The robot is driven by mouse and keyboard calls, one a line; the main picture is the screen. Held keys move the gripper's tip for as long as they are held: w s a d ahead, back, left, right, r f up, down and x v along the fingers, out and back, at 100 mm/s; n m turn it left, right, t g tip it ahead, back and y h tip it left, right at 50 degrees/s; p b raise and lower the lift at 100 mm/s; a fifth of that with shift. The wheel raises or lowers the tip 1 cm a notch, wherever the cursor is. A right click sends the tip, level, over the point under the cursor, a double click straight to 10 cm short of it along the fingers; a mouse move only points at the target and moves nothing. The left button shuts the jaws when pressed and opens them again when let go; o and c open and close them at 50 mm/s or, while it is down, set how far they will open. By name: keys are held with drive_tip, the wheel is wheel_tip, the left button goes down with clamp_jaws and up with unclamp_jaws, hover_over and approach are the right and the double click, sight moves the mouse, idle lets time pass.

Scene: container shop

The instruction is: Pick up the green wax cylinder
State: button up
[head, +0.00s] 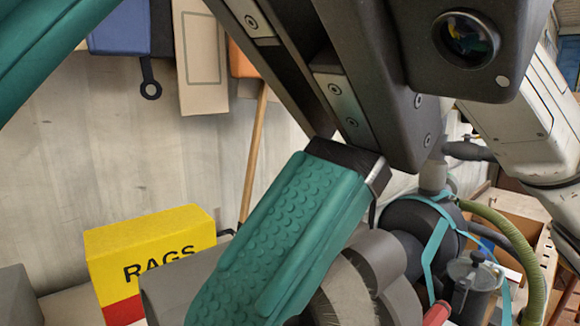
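I cannot make out the green wax cylinder in the head view; my gripper covers much of the middle and may hide it. My gripper (115,205) is very close to the camera. One teal, studded finger (285,235) points down and left across the centre, and the other shows only in part at the top left corner. The fingers are wide apart, and I see nothing held between them.
A yellow and red RAGS box (150,240) stands at lower left, with a grey object (180,290) before it. A green hose (525,250) and a lidded grey canister (475,280) are at right. A wooden handle (254,155) leans behind.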

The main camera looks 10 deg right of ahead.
drive_tip(key=d+f+t+h, duration=0.1)
drive_tip(key=f+h, duration=0.1)
drive_tip(key=w+d+f+t+h+p, duration=0.1)
drive_tip(key=d+f+t+h, duration=0.1)
drive_tip(key=f+h, duration=0.1)
drive_tip(key=w+d+f+t+h, duration=0.1)
drive_tip(key=f+h, duration=0.1)
drive_tip(key=f, duration=0.1)
drive_tip(key=shift+d+m+h, duration=0.2)
drive_tip(key=shift+m+h, duration=0.1)
drive_tip(key=shift+m, duration=0.1)
drive_tip(key=shift+w+a+f+p, duration=0.15)
drive_tip(key=shift+f+p, duration=0.4)
drive_tip(key=shift+f, duration=0.85)
drive_tip(key=shift+a+f+p, duration=0.1)
drive_tip(key=shift+f+p, duration=0.45)
drive_tip(key=shift+f, duration=0.85)
drive_tip(key=c, duration=1.1)
drive_tip(key=shift+r, duration=0.1)
drive_tip(key=shift+c, duration=0.2)
